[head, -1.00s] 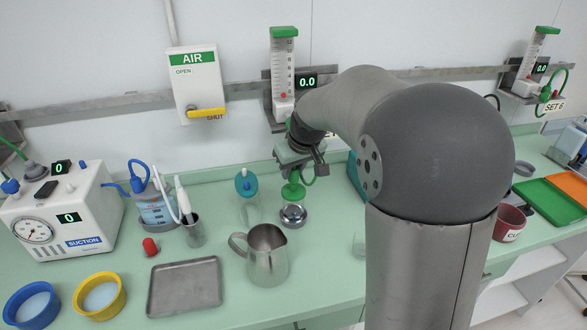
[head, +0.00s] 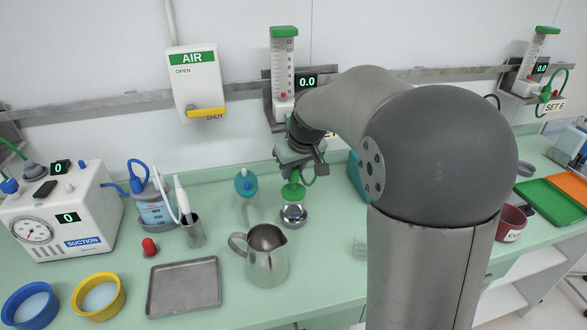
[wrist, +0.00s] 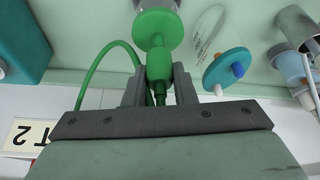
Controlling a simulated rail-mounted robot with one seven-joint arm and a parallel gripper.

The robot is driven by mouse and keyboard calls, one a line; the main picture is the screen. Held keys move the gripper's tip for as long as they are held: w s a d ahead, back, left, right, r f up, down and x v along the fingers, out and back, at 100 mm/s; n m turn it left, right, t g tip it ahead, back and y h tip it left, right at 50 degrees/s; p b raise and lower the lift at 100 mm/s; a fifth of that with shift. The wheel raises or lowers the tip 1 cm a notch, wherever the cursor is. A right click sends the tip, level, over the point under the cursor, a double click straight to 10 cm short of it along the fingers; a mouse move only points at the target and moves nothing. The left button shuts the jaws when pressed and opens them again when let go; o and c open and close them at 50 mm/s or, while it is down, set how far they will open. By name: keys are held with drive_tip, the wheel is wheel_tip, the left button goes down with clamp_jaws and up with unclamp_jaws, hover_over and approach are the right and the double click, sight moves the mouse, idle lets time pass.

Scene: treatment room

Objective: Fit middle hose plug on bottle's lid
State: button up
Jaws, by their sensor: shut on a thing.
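My gripper (wrist: 159,88) is shut on the green hose plug (wrist: 159,65), which sits between its two fingers. The green hose (wrist: 92,65) loops beside the gripper. The middle flowmeter (head: 283,75) is on the wall rail behind, reading 0.0.
A steel jug (head: 266,254) stands in front of the bottle. A bottle with a teal lid (head: 246,183) stands to its left. A teal box (head: 356,174) is to the right. A steel tray (head: 184,287) and a suction unit (head: 65,212) are farther left.

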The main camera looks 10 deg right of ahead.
drive_tip(key=shift+f+b, duration=1.45)
drive_tip(key=shift+f, duration=0.1)
idle(1.0)
drive_tip(key=o, duration=1)
drive_tip(key=shift+o, duration=0.2)
drive_tip(key=shift+r+p, duration=2.4)
drive_tip(key=shift+r, duration=1.15)
drive_tip(key=s+f+m+g, duration=0.1)
drive_tip(key=s+f, duration=0.3)
drive_tip(key=s, duration=1.1)
drive_tip(key=s+f+m+g+h, duration=0.1)
drive_tip(key=s+f, duration=0.4)
drive_tip(key=s, duration=1)
drive_tip(key=shift+s+a+m+g, duration=0.3)
drive_tip(key=shift+m+g, duration=0.2)
drive_tip(key=shift+g, duration=0.5)
